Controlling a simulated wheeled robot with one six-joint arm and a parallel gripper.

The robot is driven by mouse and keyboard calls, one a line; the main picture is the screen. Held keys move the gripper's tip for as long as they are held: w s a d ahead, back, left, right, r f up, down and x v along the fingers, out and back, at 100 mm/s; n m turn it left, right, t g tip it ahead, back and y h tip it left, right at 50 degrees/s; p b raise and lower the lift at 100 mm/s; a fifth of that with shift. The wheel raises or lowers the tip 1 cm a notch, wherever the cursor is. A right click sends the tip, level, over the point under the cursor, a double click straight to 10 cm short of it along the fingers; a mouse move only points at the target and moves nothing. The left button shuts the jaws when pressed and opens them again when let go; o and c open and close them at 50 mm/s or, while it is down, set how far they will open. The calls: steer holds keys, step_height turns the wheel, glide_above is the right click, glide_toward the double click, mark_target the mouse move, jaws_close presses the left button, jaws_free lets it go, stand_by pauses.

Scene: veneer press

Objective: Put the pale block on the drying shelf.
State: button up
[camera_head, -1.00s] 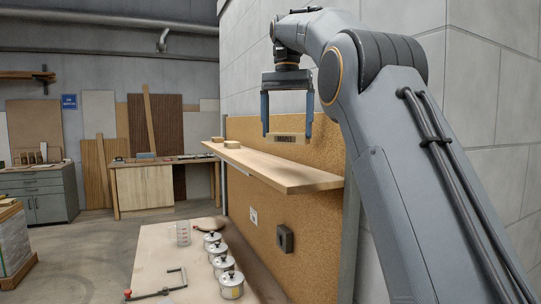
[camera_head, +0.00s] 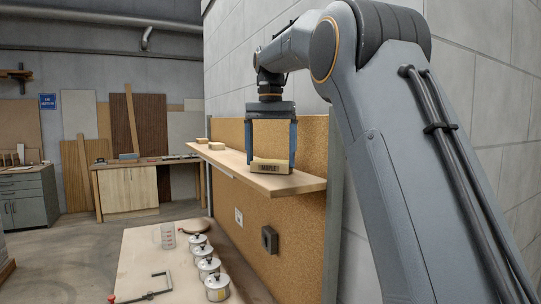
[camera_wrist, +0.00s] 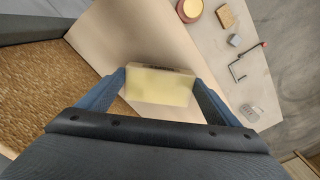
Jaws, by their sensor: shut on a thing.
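The pale block (camera_head: 270,167), with dark lettering on its side, is held between the two fingers of my gripper (camera_head: 270,170). It is over the near end of the drying shelf (camera_head: 285,185), a long light wood board along the cork wall. The block looks level and very low over the board; I cannot tell if it touches. In the wrist view the block (camera_wrist: 160,85) spans the gap between the fingertips (camera_wrist: 160,82), with the shelf (camera_wrist: 150,35) beneath it.
Two small wood blocks (camera_head: 217,146) lie farther along the shelf. The shelf is clear between the held block and the far blocks.

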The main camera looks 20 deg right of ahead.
mark_target(271, 162)
steer(key=shift+f, duration=0.1)
steer(key=o, duration=1)
step_height(271, 162, up, 7)
steer(key=shift+r+b, duration=0.1)
steer(key=shift+b, duration=0.35)
steer(key=shift+r, duration=0.3)
steer(key=shift+s, duration=0.1)
